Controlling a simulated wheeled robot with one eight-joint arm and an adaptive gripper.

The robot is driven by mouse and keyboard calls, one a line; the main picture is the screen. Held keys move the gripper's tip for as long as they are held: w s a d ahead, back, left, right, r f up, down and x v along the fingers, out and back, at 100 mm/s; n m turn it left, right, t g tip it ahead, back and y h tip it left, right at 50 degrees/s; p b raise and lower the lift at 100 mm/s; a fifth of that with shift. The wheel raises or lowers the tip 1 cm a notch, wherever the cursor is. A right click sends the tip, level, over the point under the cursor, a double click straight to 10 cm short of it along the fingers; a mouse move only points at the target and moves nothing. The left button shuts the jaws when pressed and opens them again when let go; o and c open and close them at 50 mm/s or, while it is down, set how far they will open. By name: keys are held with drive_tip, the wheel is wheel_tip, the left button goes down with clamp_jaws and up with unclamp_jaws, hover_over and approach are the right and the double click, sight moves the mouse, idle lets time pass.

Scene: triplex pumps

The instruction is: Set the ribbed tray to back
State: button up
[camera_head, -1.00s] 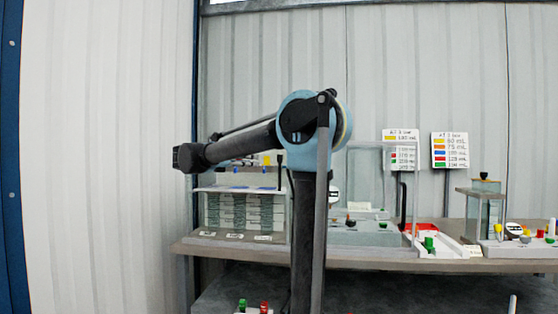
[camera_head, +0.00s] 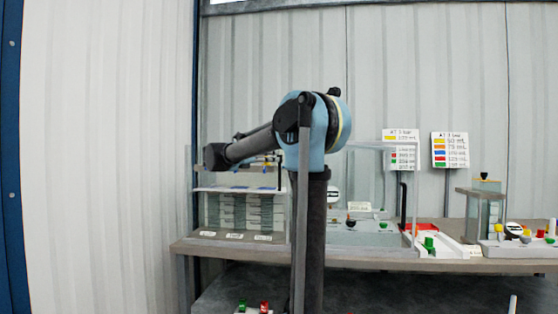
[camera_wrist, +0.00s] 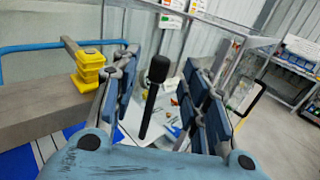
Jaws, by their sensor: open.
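My gripper (camera_wrist: 162,72) shows in the wrist view with its blue-padded fingers spread apart and nothing held. A black upright handle with a thick rounded top (camera_wrist: 158,70) appears between the fingers, apart from both pads as far as I can tell. No part is clearly recognisable as the ribbed tray. In the head view, a clear-walled unit with stacked ribbed-looking layers (camera_head: 245,212) stands at the bench's left end, partly behind my arm. I cannot tell whether the tray belongs to it. My gripper is hidden in the head view.
The wooden bench (camera_head: 400,264) also carries a clear-framed station, a red tray (camera_head: 422,228) and a glass box (camera_head: 484,212) at right. Two label boards (camera_head: 451,150) stand behind.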

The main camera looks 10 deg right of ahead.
drive_tip(key=shift+x, duration=2.8)
clamp_jaws()
